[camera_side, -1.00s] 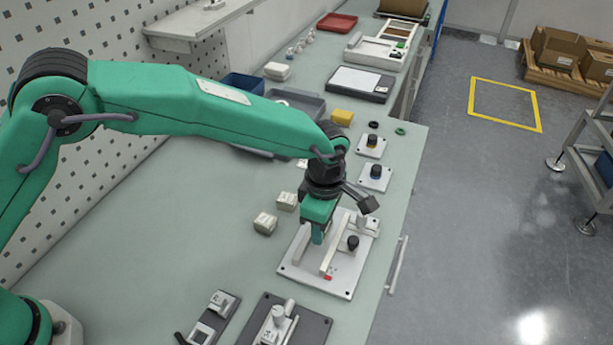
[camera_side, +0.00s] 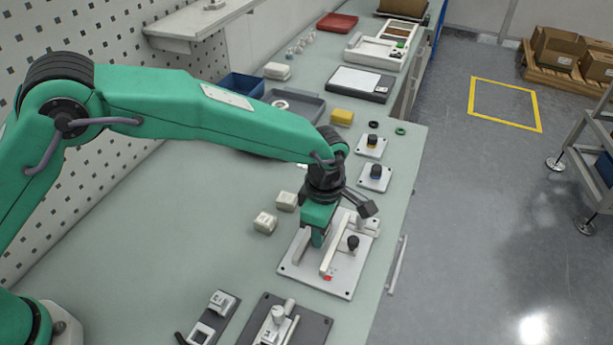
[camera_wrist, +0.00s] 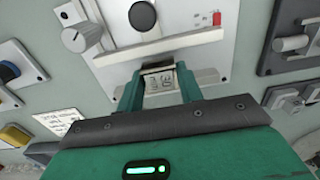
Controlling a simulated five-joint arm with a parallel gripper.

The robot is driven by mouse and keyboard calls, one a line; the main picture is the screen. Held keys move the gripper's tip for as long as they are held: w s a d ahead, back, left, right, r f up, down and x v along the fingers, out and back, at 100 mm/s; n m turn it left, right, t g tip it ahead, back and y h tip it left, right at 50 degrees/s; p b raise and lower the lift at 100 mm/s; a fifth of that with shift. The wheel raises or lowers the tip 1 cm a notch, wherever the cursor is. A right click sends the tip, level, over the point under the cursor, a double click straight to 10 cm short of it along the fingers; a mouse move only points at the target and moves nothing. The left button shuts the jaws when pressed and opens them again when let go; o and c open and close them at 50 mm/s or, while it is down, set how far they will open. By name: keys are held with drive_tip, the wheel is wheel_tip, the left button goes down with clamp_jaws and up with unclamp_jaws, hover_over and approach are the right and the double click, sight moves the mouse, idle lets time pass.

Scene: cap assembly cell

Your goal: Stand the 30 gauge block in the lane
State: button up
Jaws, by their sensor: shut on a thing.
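My gripper (camera_wrist: 160,88) is shut on a pale block with dark markings (camera_wrist: 160,80), which look like a 30 seen upside down. In the side view my gripper (camera_side: 317,240) is low over the white plate (camera_side: 295,270), left of a long pale rail (camera_side: 331,257). The rail (camera_wrist: 165,45) runs just beyond the block in the wrist view. The block is hidden behind my fingers in the side view. I cannot tell whether its base touches the plate.
Two pale blocks (camera_side: 265,222) (camera_side: 287,201) stand on the bench left of the plate. A black knob (camera_side: 352,242) and a red mark (camera_side: 327,277) are on the plate. Dark fixtures (camera_side: 285,325) lie in front. The bench to the left is clear.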

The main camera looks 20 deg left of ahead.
drive_tip(key=shift+f, duration=0.5)
idle(0.5)
drive_tip(key=o, duration=1.2)
drive_tip(key=shift+o, duration=0.2)
drive_tip(key=shift+r, duration=3.9)
drive_tip(key=shift+r, duration=0.15)
